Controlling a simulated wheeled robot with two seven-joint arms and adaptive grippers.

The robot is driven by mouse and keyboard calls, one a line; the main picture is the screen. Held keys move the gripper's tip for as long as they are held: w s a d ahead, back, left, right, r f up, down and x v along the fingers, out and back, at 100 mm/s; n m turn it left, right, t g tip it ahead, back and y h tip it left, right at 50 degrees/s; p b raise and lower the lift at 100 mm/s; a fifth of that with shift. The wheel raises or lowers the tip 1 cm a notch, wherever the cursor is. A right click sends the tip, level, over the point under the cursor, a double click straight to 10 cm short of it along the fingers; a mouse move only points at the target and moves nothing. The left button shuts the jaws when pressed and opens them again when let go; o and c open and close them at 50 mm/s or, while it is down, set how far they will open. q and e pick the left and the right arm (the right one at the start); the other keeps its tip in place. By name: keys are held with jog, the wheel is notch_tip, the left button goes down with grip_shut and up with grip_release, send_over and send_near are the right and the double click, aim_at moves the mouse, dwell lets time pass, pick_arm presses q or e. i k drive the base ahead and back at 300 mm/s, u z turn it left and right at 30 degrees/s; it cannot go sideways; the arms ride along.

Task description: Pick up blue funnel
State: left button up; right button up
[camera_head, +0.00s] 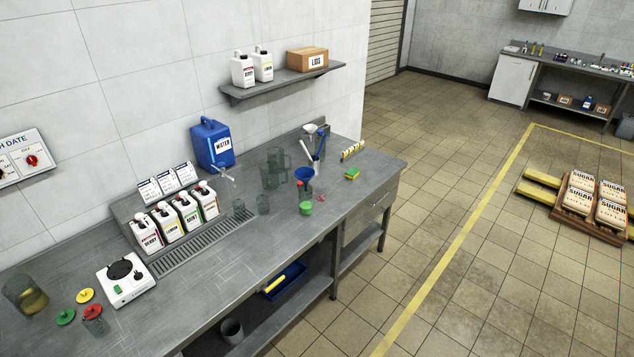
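A blue funnel (303,174) is on the grey metal workbench (240,262), toward its right part. It looks wide at the top, and its lower part is partly hidden by a small red item in front of it. A white funnel-like item (310,128) shows behind it near the wall. Neither of my grippers shows in the head view.
A green item (306,208) and glass beakers (263,204) stand close to the funnel. A blue water container (212,143), several labelled bottles (165,223) and a white hot plate (126,279) are further left. Open floor (450,230) lies right of the bench.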

aim_at(304, 173)
jog(key=z, duration=0.8)
jog(key=i, duration=0.95)
jog(key=z, duration=0.7)
jog(key=i, duration=1.05)
jog(key=u, duration=1)
jog(key=i, duration=0.95)
jog(key=u, duration=1.05)
